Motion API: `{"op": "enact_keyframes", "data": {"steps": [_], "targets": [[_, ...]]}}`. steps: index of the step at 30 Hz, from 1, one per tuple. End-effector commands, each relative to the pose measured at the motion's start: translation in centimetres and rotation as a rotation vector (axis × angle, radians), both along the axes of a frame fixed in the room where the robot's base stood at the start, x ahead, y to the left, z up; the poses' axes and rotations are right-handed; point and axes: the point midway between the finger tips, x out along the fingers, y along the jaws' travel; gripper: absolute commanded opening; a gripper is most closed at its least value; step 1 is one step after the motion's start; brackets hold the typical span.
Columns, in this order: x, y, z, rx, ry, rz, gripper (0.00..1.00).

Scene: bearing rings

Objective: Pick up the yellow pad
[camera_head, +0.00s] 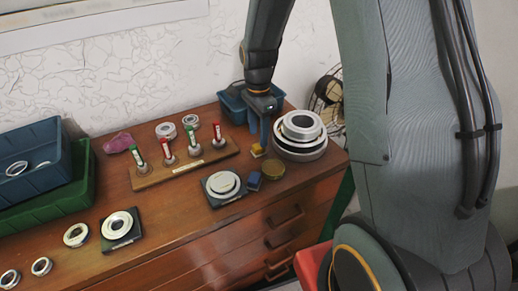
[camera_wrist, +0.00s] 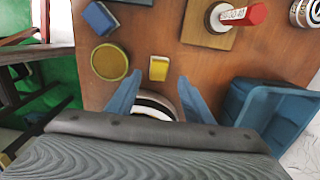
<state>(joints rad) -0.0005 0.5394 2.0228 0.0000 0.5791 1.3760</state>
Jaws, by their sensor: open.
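The yellow pad (camera_head: 257,150) is a small yellow block on the brown wooden cabinet top, towards its right end. In the wrist view the yellow pad (camera_wrist: 159,68) lies just beyond my fingertips, a little left of the middle of the gap. My gripper (camera_head: 264,138) points down close by the pad, and I cannot tell from the head view whether a finger touches it. In the wrist view my gripper (camera_wrist: 160,82) has its two blue fingers spread with nothing held. Stacked metal rings (camera_wrist: 153,103) show between the fingers, partly hidden by the gripper body.
A round brass disc (camera_head: 272,168) and a blue block (camera_head: 254,181) lie near the pad. The stacked rings (camera_head: 301,146) stand close on the right. A blue bin (camera_head: 233,106) is behind. A wooden peg board (camera_head: 149,181) with red- and green-topped pegs is left.

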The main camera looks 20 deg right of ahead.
Motion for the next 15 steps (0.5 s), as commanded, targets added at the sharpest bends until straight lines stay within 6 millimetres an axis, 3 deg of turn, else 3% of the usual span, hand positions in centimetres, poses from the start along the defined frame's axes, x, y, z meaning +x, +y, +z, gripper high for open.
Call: {"op": "enact_keyframes", "data": {"steps": [9,15], "targets": [[-0.3,-0.3,-3.6,0.0,0.002,0.001,0.47],[-0.2,-0.3,-4.2,0.0,0.0,0.001,0.47]]}}
